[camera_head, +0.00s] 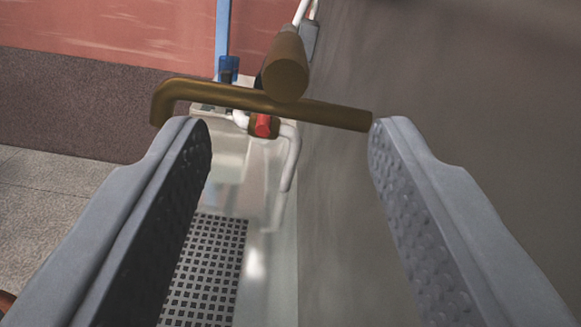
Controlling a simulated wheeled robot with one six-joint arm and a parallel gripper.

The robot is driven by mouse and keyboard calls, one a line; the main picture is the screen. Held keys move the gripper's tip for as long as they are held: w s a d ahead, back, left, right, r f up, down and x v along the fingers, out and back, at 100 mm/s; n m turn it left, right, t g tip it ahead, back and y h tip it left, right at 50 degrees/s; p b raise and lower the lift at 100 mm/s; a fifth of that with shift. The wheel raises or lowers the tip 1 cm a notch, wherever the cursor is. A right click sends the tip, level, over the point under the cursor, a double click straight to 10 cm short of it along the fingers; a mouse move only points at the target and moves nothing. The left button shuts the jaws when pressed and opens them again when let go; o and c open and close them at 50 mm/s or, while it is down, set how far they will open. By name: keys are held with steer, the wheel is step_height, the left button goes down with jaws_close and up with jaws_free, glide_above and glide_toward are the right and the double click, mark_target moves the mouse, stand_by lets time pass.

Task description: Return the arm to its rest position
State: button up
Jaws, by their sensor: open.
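My gripper (288,128) is open, with one grey, textured finger at the left and one at the right of the view. A bronze-coloured bar (325,115) with a bent left end crosses the view just beyond the fingertips. The bar joins a thick bronze cylinder (286,68) above it. The bar's ends lie close to both fingertips in the picture; I cannot tell whether they touch. Nothing is visible held between the fingers.
Below the bar are a red part (263,125) and a white bent pipe (291,160). A perforated dark plate (207,265) lies lower down. A blue post (222,30) rises behind. A plain grey surface (460,90) fills the right; floor (45,195) shows at left.

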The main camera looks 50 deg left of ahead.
steer(key=a+r+t, duration=0.6)
steer(key=a+r, duration=0.5)
steer(key=a, duration=0.3)
steer(key=s+a+r+m+t+h, duration=0.4)
steer(key=s+a+m+t+h, duration=0.25)
steer(key=s+a+t, duration=0.2)
steer(key=s+a+f+m+g+h, duration=0.3)
steer(key=s+a+f+h, duration=0.1)
steer(key=s+f, duration=0.7)
steer(key=s+a+f+m+g+h, duration=0.3)
steer(key=s+f, duration=0.8)
steer(key=f, duration=0.4)
steer(key=a+m+h, duration=0.1)
steer(key=a+h, duration=0.1)
steer(key=a, duration=0.1)
steer(key=shift+s+a, duration=0.15)
steer(key=shift+a, duration=0.25)
steer(key=shift+f+m, duration=0.1)
steer(key=shift+m, duration=0.15)
